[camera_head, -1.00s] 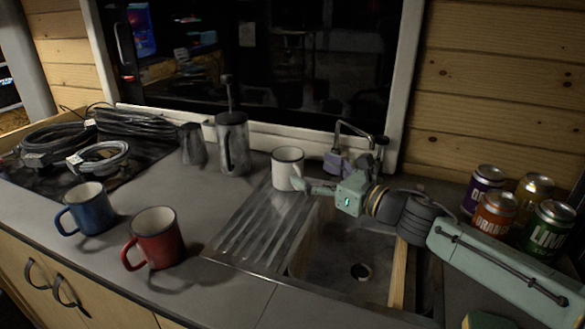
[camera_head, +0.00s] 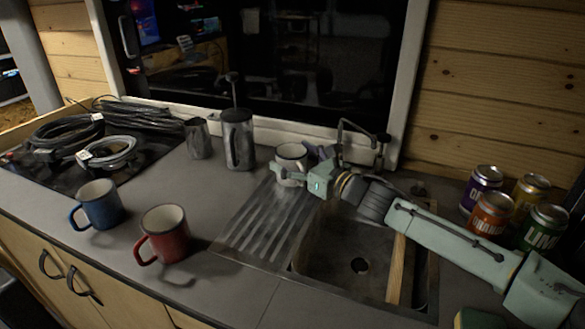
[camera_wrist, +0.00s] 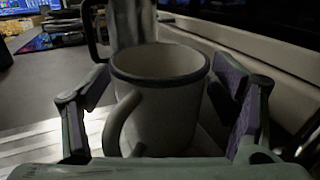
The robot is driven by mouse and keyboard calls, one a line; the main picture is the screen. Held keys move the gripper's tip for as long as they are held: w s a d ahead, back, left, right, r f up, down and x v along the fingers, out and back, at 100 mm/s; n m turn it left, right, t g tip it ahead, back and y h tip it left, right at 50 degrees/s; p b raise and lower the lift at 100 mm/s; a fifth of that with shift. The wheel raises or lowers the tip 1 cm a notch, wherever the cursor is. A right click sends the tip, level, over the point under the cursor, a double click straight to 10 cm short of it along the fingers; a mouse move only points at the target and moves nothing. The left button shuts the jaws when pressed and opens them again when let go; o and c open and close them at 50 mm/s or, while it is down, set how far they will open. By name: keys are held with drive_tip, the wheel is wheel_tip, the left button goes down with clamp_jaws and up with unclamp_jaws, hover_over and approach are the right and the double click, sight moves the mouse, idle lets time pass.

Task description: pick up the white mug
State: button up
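The white mug (camera_head: 291,154) with a dark rim stands upright at the back of the ridged drainboard, left of the sink tap. In the wrist view the mug (camera_wrist: 165,100) fills the middle, its handle toward the camera and slightly left. My gripper (camera_head: 303,176) is at the mug from the right and front. In the wrist view my gripper (camera_wrist: 168,95) is open, with one finger on each side of the mug. A narrow gap seems to show at the right finger; contact at the left one is hard to tell. The mug's base is hidden.
A metal press pot (camera_head: 238,138) and a small pitcher (camera_head: 198,139) stand left of the mug. A tap (camera_head: 360,145) and sink (camera_head: 345,255) lie right. Blue (camera_head: 100,205) and red (camera_head: 168,235) mugs stand front left, cans (camera_head: 491,213) far right.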

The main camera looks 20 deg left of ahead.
drive_tip(key=c, duration=1.2)
drive_tip(key=shift+c, duration=1)
drive_tip(key=shift+r, duration=0.15)
